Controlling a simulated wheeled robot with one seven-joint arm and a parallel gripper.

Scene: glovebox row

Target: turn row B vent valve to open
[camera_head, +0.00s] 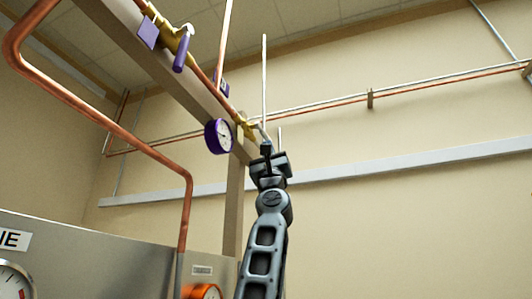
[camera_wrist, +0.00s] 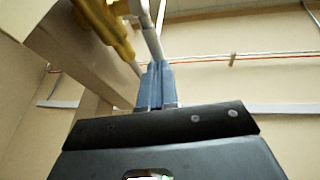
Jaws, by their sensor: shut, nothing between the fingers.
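A brass valve (camera_head: 243,124) sits on the copper line beside the purple gauge, and its brass body (camera_wrist: 105,28) fills the upper left of the wrist view. A pale grey bar (camera_wrist: 150,38), perhaps its lever, runs down beside the brass to my fingertips. My gripper (camera_head: 266,148) is raised just right of and below this valve. Its fingers (camera_wrist: 156,68) are together and empty, close to the bar; I cannot tell if they touch it. Another brass valve (camera_head: 171,35) with a purple handle (camera_head: 182,50) is higher at the left. No row B marking is readable.
The purple-rimmed gauge (camera_head: 218,136) hangs close left of my gripper. A beige beam (camera_head: 150,60) carries the pipes, and a copper pipe (camera_head: 110,128) bends down at the left. A grey panel (camera_head: 80,262) stands below. The right side is open before the wall.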

